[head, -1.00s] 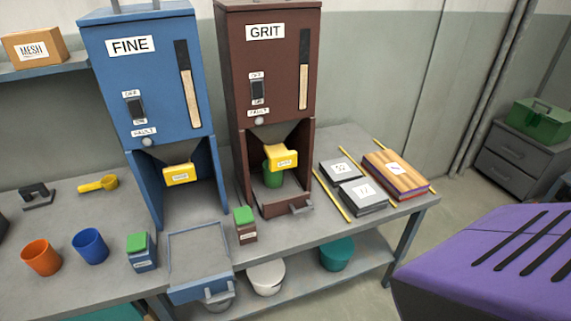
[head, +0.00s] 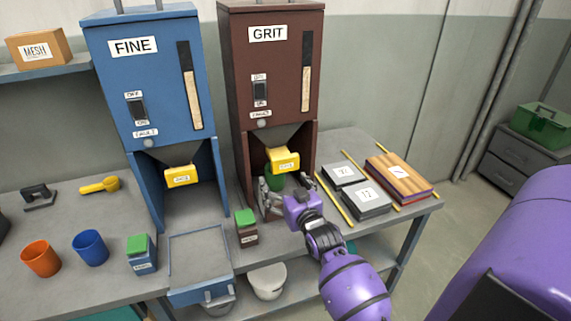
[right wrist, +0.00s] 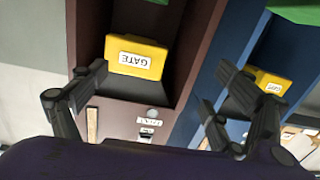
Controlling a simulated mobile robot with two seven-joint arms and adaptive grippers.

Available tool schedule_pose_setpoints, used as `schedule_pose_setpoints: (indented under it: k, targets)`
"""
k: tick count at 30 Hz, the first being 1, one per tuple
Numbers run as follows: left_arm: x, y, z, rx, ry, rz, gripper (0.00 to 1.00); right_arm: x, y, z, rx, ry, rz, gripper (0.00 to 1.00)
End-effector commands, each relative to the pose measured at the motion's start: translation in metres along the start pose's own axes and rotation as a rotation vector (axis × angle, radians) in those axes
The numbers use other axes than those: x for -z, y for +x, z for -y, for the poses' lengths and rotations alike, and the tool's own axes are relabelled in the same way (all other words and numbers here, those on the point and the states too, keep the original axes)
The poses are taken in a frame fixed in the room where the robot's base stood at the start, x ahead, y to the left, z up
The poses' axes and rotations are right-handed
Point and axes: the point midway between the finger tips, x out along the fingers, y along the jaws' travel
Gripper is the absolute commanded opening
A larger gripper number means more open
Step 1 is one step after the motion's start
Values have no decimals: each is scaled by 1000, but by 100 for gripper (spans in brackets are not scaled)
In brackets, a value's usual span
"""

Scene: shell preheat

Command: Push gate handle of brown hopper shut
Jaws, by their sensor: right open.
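The brown hopper (head: 276,65), labelled GRIT, stands on the bench. Its yellow gate handle (head: 284,160) sticks out at the front below the funnel. A green cup (head: 274,176) stands under it, partly hidden by my gripper. My right gripper (head: 272,190) is open and empty, low in front of the hopper's bay, below the handle. In the right wrist view the gate handle (right wrist: 136,57) shows upside down between the open fingers of my right gripper (right wrist: 160,85), beyond the left finger; contact is not seen. My left gripper is out of view.
The blue FINE hopper (head: 150,75) with its own yellow gate handle (head: 182,177) stands to the left. A green-lidded brown container (head: 246,229) is left of my right gripper. Grey blocks (head: 364,197) and yellow rods lie to the right.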

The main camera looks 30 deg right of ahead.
Motion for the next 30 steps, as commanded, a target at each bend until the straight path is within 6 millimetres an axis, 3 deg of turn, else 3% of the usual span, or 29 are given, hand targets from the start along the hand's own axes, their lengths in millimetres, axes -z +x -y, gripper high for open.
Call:
schedule_pose_setpoints:
  k: [1,4,8,19,30]
  targets:
    - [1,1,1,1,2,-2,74,10,10,-16,-26,18,-28,91]
    - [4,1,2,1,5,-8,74,6,10,-36,-56,42,-46,91]
    - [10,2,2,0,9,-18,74,12,22,-34,-51,46,-63,91]
    - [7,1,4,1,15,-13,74,14,77,-36,-50,45,-60,91]
    - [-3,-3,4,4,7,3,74,14,86,-37,-50,44,-59,91]
